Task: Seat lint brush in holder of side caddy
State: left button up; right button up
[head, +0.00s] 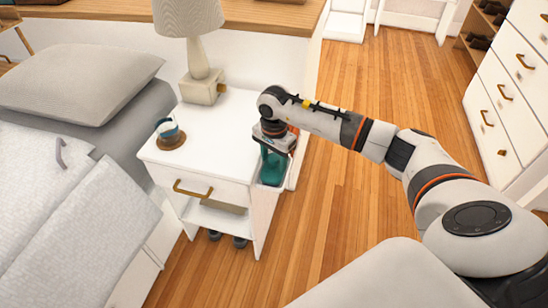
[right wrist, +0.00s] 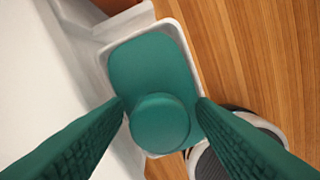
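The lint brush (right wrist: 150,65) is teal, with a broad rounded head and a round knob-like end facing the camera in the right wrist view. Its head lies within the white rim of the side caddy holder (right wrist: 107,82); how deep it sits I cannot tell. In the head view the teal brush (head: 272,166) shows below my right gripper (head: 272,145), at the nightstand's right side. In the right wrist view my right gripper (right wrist: 160,101) has its two teal ridged fingers apart, one on each side of the knob, with small gaps. My left gripper is out of view.
The white nightstand (head: 220,125) carries a lamp (head: 202,85) and a small glass on a brown coaster (head: 171,141). A bed (head: 60,190) stands at left. Wooden floor at right is open.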

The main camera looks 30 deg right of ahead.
aim_at(273, 157)
jog(key=shift+r, duration=0.1)
pick_arm(q)
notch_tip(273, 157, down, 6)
jog(key=p, duration=0.1)
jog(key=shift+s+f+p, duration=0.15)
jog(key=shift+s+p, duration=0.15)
jog(key=shift+p, duration=0.05)
pick_arm(e)
notch_tip(273, 157, up, 12)
jog(key=shift+a, duration=0.1)
